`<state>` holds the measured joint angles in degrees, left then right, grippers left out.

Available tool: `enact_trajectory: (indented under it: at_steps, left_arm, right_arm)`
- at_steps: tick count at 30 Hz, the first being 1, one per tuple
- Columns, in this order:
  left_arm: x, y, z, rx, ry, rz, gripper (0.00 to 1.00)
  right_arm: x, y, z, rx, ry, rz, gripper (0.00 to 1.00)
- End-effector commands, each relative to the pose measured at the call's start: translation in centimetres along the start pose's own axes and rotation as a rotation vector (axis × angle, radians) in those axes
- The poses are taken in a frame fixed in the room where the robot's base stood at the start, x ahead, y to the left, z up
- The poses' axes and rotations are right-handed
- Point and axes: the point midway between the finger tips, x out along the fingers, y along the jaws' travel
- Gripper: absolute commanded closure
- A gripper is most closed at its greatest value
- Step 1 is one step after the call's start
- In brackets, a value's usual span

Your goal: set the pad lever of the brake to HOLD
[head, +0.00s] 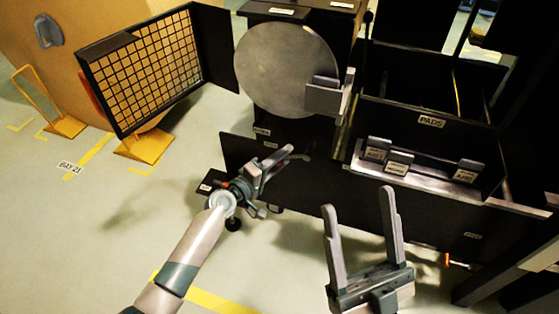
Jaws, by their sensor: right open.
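The brake has a large grey disc (288,70) on a black housing. A grey block (325,97) sits at the disc's right edge. A thin black lever (368,22) with a knobbed top stands upright right of the housing. I cannot tell whether it is the pad lever, and no HOLD mark is readable. My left gripper (281,148) is below the disc, in front of the low black panel, near a small grey bar end (304,157). Whether its jaws touch this bar is unclear. My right gripper (357,200) is open and empty, fingers pointing up the picture, below the pad bin.
A bin labelled PADS (432,121) holds three labelled grey pads (398,162) at right.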

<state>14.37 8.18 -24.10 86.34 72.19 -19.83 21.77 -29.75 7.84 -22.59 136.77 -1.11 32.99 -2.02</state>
Motion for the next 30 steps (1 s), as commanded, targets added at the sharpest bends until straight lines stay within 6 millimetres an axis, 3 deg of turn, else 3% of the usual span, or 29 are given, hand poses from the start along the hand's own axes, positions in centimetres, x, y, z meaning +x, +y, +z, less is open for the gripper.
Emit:
enact_trajectory:
  at_steps: [5, 11, 30]
  left_arm:
    - [-0.5, 0.0, -0.1, 0.0, 0.002, 0.0, 0.64]
    - [-2.5, 0.1, -0.1, 0.0, 0.002, 0.0, 0.64]
    - [-14.6, -0.1, 0.1, 0.001, -0.002, -0.003, 0.64]
  right_arm:
    - [0.1, 0.0, 0.0, 0.0, -0.003, 0.0, 0.35]
    - [0.2, -0.2, 0.3, 0.003, -0.031, 0.0, 0.35]
    - [-1.6, -1.1, 1.8, 0.024, -0.139, -0.001, 0.35]
